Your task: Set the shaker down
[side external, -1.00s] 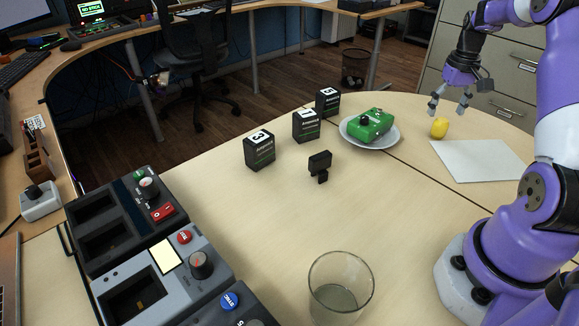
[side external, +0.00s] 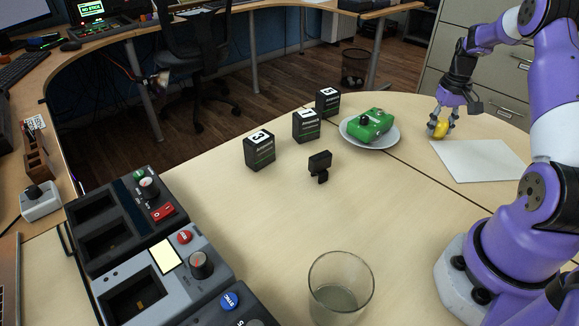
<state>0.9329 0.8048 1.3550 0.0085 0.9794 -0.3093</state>
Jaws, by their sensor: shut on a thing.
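A small yellow egg-like object, which looks like the shaker (side external: 440,131), is at the far right of the table, just beyond the white sheet's left corner. My gripper (side external: 442,127) points down over it with its fingers closed around it. The fingers cover part of the shaker. It is at table height or very close to it; I cannot tell whether it touches the top.
A white sheet (side external: 485,161) lies right of the shaker. A plate (side external: 389,141) holds a green box-like device (side external: 370,126). Several dark numbered boxes (side external: 259,150), a small black stand (side external: 319,166) and a glass (side external: 340,285) stand on the table. Control boxes (side external: 165,275) fill the lower left.

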